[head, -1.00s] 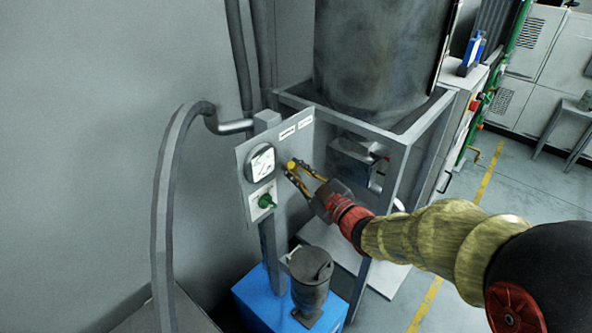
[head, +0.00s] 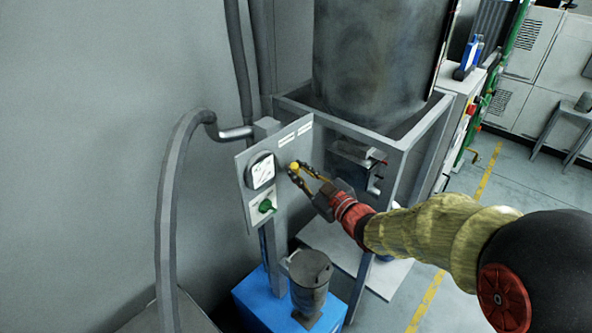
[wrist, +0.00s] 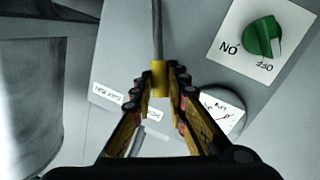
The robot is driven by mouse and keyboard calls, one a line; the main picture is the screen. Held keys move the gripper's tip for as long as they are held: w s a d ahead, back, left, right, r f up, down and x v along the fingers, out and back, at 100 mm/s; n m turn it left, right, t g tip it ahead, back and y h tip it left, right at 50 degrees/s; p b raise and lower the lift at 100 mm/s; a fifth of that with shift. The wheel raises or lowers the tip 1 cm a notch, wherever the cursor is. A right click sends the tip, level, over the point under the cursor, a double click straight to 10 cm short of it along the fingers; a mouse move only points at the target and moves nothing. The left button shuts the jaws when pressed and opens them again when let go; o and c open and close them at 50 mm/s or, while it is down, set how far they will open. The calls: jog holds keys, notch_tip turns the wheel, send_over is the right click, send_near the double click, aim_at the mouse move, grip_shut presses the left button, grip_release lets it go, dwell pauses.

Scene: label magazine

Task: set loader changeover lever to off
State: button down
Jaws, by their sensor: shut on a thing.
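The lever is a grey rod with a yellow end (wrist: 159,72), standing out from the grey panel (head: 283,190). My gripper (wrist: 159,86) is shut on the yellow end, with one fingertip on each side of it in the wrist view. In the head view the yellow end (head: 294,166) shows at the tips of my gripper (head: 297,172), right of the gauge. Small white labels (head: 287,140) sit on the panel's upper part. Their text is too small to read surely, and the lever's base is hard to make out.
A round gauge (head: 262,171) and a green rotary knob (head: 265,205) marked ON and OFF are on the same panel. A frame with a large drum (head: 375,60) stands behind. A dark canister (head: 310,275) on a blue base is below. A thick hose rises at left.

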jog(key=w+m+p, duration=0.1)
jog(key=p, duration=0.1)
jog(key=w+d+r+m+p, duration=0.1)
jog(key=p, duration=0.1)
jog(key=shift+d+r+m+g, duration=0.15)
jog(key=shift+d+m+g, duration=0.15)
jog(key=shift+w+d+m+p, duration=0.55)
jog(key=shift+w+m+p, duration=0.35)
jog(key=shift+p, duration=0.6)
jog(key=shift+s, duration=0.15)
jog(key=c, duration=1.7)
grip_release()
jog(key=shift+c, duration=0.2)
jog(key=shift+d, duration=0.1)
